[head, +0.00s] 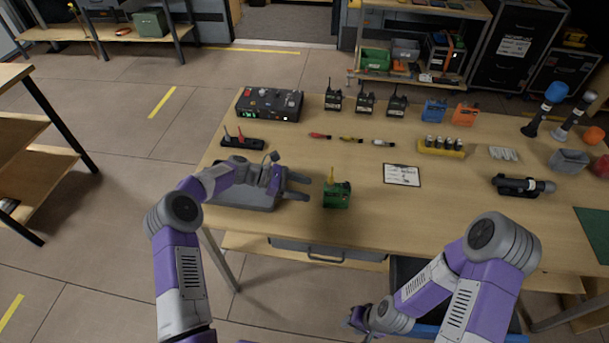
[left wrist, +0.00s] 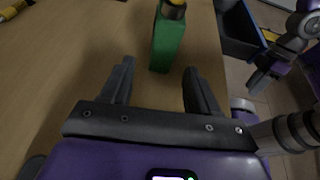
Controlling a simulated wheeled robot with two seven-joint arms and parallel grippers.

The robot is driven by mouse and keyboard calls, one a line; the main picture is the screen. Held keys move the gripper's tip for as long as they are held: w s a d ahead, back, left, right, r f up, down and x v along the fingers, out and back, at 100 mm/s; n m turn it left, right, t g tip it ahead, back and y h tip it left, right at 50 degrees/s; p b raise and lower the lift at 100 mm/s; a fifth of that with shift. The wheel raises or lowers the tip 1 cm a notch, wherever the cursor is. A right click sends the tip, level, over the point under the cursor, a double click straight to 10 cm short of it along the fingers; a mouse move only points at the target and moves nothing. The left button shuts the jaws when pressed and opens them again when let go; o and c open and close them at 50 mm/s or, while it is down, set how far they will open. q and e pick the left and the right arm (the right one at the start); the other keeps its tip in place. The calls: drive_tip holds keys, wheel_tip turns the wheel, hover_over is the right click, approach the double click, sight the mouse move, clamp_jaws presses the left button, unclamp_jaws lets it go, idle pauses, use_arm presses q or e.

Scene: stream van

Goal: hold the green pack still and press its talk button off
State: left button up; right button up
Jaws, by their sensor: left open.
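The green pack (head: 337,196) stands upright on the wooden table near its front edge, with a thin yellow aerial on top. In the left wrist view the green pack (left wrist: 168,42) stands just beyond my fingertips, roughly in line with the gap between them. My left gripper (head: 298,187) is open and empty, pointing at the pack from the left; its two fingers (left wrist: 158,78) show apart. I cannot make out the talk button. My right gripper (head: 355,318) is low in front of the table, partly hidden, and its fingers are too small to judge.
A grey tray (head: 245,201) lies under my left arm. A clipboard (head: 402,175) lies right of the pack. Several black radios (head: 365,102), a switch box (head: 268,104) and small coloured connectors (head: 350,139) are farther back. The table between is clear.

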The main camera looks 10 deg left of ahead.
sight(331, 196)
use_arm(q)
drive_tip(key=shift+w+d, duration=0.1)
drive_tip(key=shift+d, duration=0.25)
drive_tip(key=shift+s+b+x, duration=0.15)
drive_tip(key=shift+b+x, duration=0.45)
drive_tip(key=shift+x, duration=1.75)
drive_tip(key=shift+s+b+x, duration=0.15)
drive_tip(key=shift+b+x, duration=0.4)
drive_tip(key=shift+x, duration=1.75)
use_arm(e)
drive_tip(key=shift+s+f, duration=0.15)
drive_tip(key=shift+f, duration=0.9)
use_arm(q)
drive_tip(key=c, duration=0.9)
use_arm(e)
clamp_jaws()
